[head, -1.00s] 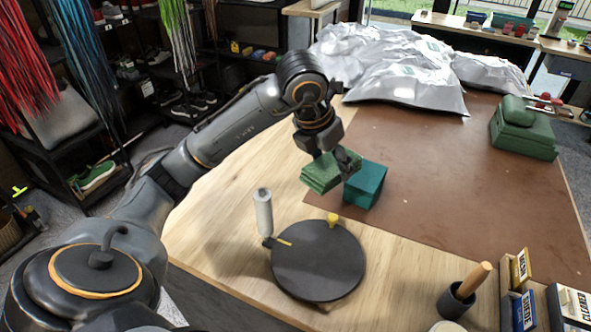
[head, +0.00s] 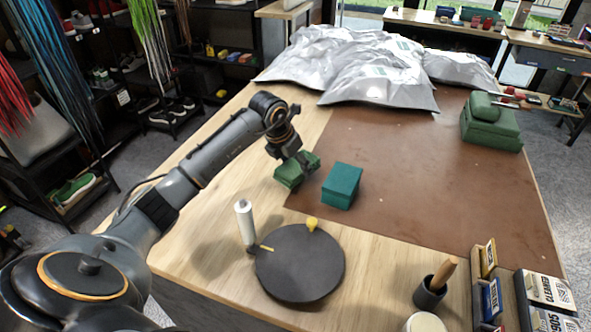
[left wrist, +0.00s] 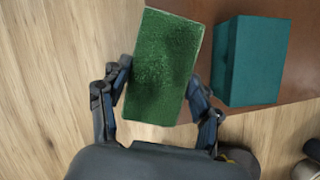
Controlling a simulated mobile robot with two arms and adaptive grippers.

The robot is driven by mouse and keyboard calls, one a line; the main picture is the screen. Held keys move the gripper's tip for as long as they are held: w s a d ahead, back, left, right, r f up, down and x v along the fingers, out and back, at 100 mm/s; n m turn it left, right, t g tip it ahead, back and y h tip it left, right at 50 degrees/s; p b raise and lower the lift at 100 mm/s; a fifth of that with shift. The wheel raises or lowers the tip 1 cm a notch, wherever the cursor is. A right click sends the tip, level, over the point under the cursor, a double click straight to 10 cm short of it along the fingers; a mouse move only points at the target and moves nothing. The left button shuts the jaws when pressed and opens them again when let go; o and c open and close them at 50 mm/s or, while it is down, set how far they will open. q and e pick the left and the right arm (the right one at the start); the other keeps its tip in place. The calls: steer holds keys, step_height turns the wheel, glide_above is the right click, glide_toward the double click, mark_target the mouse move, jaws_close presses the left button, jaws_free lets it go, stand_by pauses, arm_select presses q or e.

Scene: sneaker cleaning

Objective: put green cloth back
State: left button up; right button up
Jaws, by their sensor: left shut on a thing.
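The green cloth (head: 289,176) is a folded, block-like pad. My left gripper (head: 301,160) is shut on it, over the bare wood left of the brown mat. In the left wrist view the cloth (left wrist: 163,66) sits between the two fingers of my left gripper (left wrist: 158,95), with dark patches on its face. A teal box (head: 342,185) stands just right of the cloth, apart from it, on the mat's left edge. The box also shows in the left wrist view (left wrist: 252,60). A stack of folded green cloths (head: 491,130) lies at the mat's far right. My right gripper is not in view.
A dark round turntable (head: 299,265) and a white-and-grey bottle (head: 245,222) stand in front. Silvery bags (head: 375,70) cover the back of the table. A brush holder (head: 429,294) and small boxes (head: 487,293) are at front right. The middle of the brown mat (head: 410,185) is clear.

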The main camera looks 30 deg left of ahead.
mark_target(293, 167)
arm_select(q)
step_height(293, 167, down, 2)
steer(key=shift+f+p, duration=0.2)
steer(key=shift+p, duration=0.6)
steer(key=shift+f, duration=0.35)
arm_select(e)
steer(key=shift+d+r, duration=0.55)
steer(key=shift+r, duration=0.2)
arm_select(q)
steer(key=shift+f, duration=0.1)
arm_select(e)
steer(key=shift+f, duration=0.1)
arm_select(q)
steer(key=shift+f+b, duration=0.15)
steer(key=shift+b, duration=0.2)
steer(key=o, duration=1)
